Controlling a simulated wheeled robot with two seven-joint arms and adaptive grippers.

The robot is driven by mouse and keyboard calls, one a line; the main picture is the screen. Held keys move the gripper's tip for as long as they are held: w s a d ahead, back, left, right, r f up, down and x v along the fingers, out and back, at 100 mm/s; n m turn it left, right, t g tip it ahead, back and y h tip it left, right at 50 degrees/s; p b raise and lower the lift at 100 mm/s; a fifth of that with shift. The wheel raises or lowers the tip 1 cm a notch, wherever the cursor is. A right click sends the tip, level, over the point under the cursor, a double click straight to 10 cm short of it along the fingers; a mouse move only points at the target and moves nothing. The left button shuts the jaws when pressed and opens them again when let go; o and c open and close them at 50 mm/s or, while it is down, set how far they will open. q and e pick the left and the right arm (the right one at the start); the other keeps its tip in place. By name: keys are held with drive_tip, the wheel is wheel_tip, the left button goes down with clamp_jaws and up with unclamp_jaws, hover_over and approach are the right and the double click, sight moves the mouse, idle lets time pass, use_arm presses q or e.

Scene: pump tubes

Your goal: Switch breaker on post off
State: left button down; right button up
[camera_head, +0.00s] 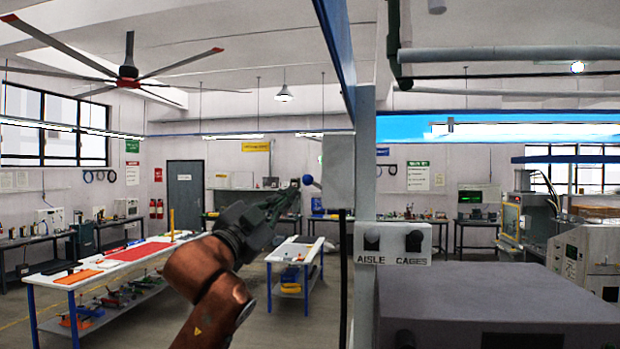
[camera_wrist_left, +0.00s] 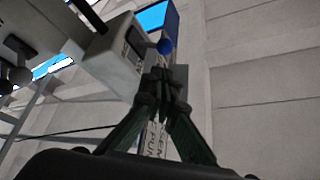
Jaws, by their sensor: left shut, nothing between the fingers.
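A grey box (camera_head: 338,186) is fixed to the post (camera_head: 364,140). A blue ball knob (camera_head: 307,180) sticks out from the box's left side, which looks like the breaker's lever. The lever's arm is mostly hidden. My right gripper is not in view.
A panel (camera_head: 393,243) labelled "AISLE CAGES" with two black knobs is on the post below the box. A large grey cabinet (camera_head: 480,300) stands at the lower right. Worktables (camera_head: 290,250) stand beyond my arm. The space left of the box is open.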

sight(310, 176)
use_arm(q)
drive_tip(key=shift+s+d+r, duration=0.1)
drive_tip(key=shift+s+r, duration=0.15)
drive_tip(key=shift+r, duration=0.1)
drive_tip(key=p+x, duration=0.4)
drive_tip(key=x, duration=0.5)
drive_tip(key=shift+d+r, duration=0.1)
drive_tip(key=shift+r, duration=0.1)
drive_tip(key=shift+w+d, duration=0.2)
drive_tip(key=shift+w, duration=0.2)
drive_tip(key=shift+a, duration=0.1)
